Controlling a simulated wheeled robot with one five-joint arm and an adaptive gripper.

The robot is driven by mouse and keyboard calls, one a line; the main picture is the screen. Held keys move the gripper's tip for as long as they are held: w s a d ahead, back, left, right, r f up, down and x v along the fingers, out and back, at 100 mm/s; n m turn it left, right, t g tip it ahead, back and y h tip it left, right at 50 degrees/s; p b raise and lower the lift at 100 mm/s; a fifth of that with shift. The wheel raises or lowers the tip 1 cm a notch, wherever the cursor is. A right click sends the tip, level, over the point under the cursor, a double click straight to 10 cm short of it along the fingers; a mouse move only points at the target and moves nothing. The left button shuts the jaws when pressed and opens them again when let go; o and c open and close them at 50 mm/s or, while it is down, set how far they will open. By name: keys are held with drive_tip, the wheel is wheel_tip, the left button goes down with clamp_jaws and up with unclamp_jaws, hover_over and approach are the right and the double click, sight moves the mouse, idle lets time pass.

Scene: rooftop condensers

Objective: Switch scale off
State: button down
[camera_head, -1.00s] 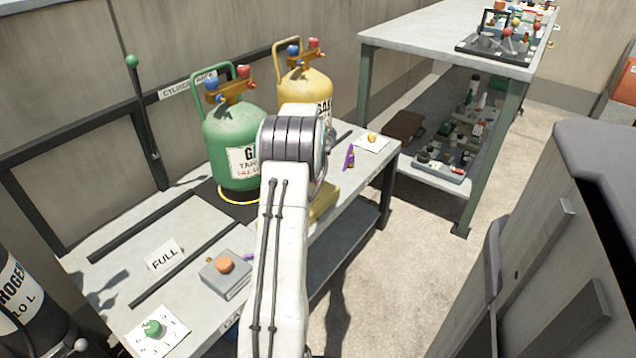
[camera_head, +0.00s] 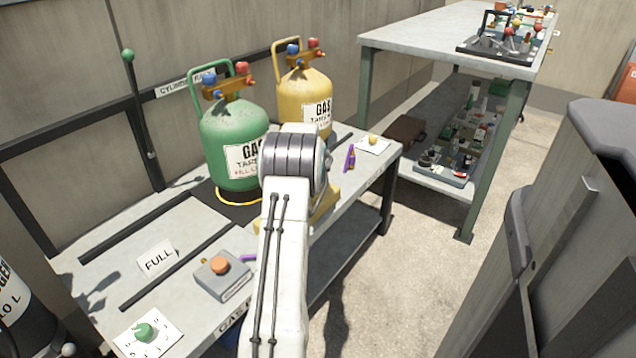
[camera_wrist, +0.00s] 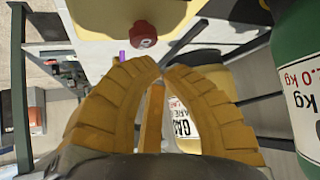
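No object in view is labelled as a scale. The green gas cylinder (camera_head: 232,128) stands on a dark flat plate (camera_head: 238,207) on the bench, which may be the scale. A yellow body with a red round knob (camera_wrist: 143,34) shows at the top of the wrist view, just beyond my fingertips. Part of a yellow thing (camera_head: 326,205) shows beside my arm in the head view; I cannot tell whether it is that body. My gripper (camera_wrist: 161,70) has its yellow fingers curved together, tips about touching, with no object seen between them.
A grey box with an orange knob (camera_head: 222,279) and a card with a green knob (camera_head: 148,335) lie on the bench's near part. The yellow cylinder (camera_head: 306,92) stands behind. A purple item (camera_head: 350,158) and another card (camera_head: 372,146) lie right. A tall table stands beyond.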

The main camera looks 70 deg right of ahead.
drive_tip(key=shift+f+b, duration=0.9)
drive_tip(key=shift+f, duration=0.2)
idle(2.1)
drive_tip(key=shift+r, duration=0.1)
drive_tip(key=shift+r+p, duration=0.7)
drive_tip(key=shift+r, duration=0.3)
drive_tip(key=shift+r, duration=0.1)
drive_tip(key=shift+r+p, duration=1.65)
drive_tip(key=shift+r, duration=0.75)
